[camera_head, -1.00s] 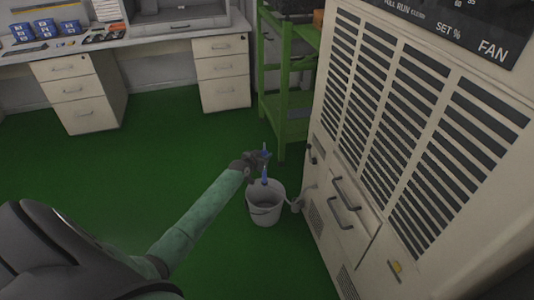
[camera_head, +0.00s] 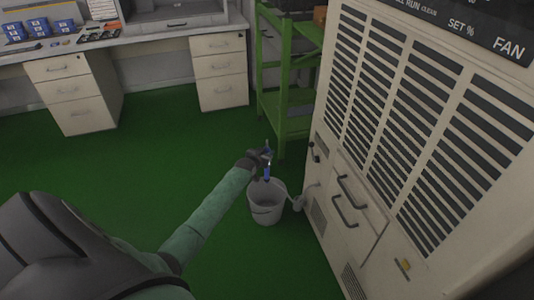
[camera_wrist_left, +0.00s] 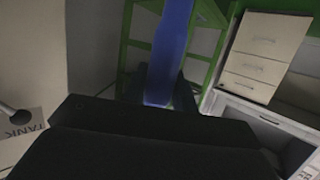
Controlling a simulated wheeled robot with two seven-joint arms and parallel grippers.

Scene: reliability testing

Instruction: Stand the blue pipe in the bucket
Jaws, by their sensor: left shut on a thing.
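The blue pipe (camera_head: 267,172) is held upright in my left gripper (camera_head: 264,157), which is shut on it. The pipe's lower end hangs over the back part of the bucket's opening. In the left wrist view the blue pipe (camera_wrist_left: 171,50) runs up from between the dark fingers (camera_wrist_left: 165,92). The white bucket (camera_head: 266,209) stands on the green floor below the gripper. I cannot tell whether the pipe's tip is inside the rim or just above it. My right gripper is not in view.
A large beige machine (camera_head: 400,130) with vents and handles stands close to the bucket's right. A pipe fitting (camera_head: 300,201) sticks out from it beside the bucket. A green shelf (camera_head: 287,90) is behind. White desks with drawers (camera_head: 219,70) line the back. Floor to the left is clear.

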